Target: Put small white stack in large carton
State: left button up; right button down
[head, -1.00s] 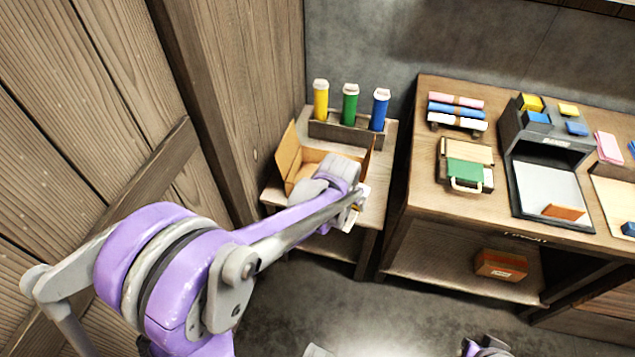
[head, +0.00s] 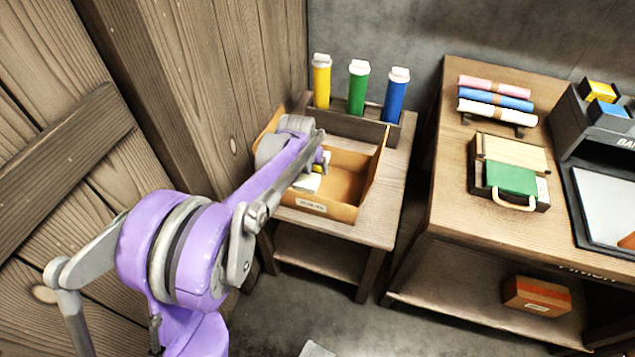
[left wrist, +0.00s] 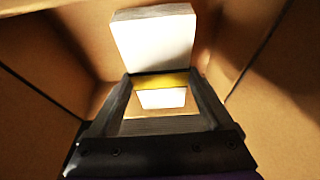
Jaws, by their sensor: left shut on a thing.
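The large carton (head: 338,211) is an open brown box with raised flaps on the small side table; its walls (left wrist: 40,65) surround my gripper in the left wrist view. My left gripper (head: 317,170) reaches down into the left part of the carton. It is shut on the small white stack (head: 307,183), which has a yellow band. In the left wrist view the stack (left wrist: 153,42) stands out beyond the fingertips (left wrist: 160,84), close to the carton's inside. I cannot tell whether it touches the bottom. My arm hides part of the carton. My right gripper is out of view.
Yellow (head: 321,82), green (head: 358,88) and blue (head: 395,97) tubes stand in a rack (head: 350,124) behind the carton. A wooden wall (head: 205,90) is close on the left.

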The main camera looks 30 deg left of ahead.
pick_arm(q)
jog(key=shift+f+b, duration=0.7)
jog(key=shift+f, duration=2.25)
jog(key=shift+f, duration=0.15)
jog(key=o, duration=1.3)
jog(key=shift+o, duration=0.2)
jog(key=shift+s+r, duration=0.1)
jog(key=shift+r, duration=0.4)
jog(key=p+v, duration=0.3)
jog(key=v, duration=0.8)
jog(key=shift+s+d+r, duration=0.1)
jog(key=shift+d, duration=0.05)
jog(key=s+d+m, duration=0.1)
jog(key=s+d, duration=0.4)
jog(key=s, duration=0.3)
jog(key=s+d+f+m, duration=0.1)
jog(key=s+d, duration=0.4)
jog(key=s, duration=0.3)
jog(key=s+d+f+h, duration=0.1)
jog(key=s+d, duration=0.5)
jog(key=s, duration=0.3)
jog(key=shift+f+m, duration=0.25)
jog(key=shift+m, duration=0.15)
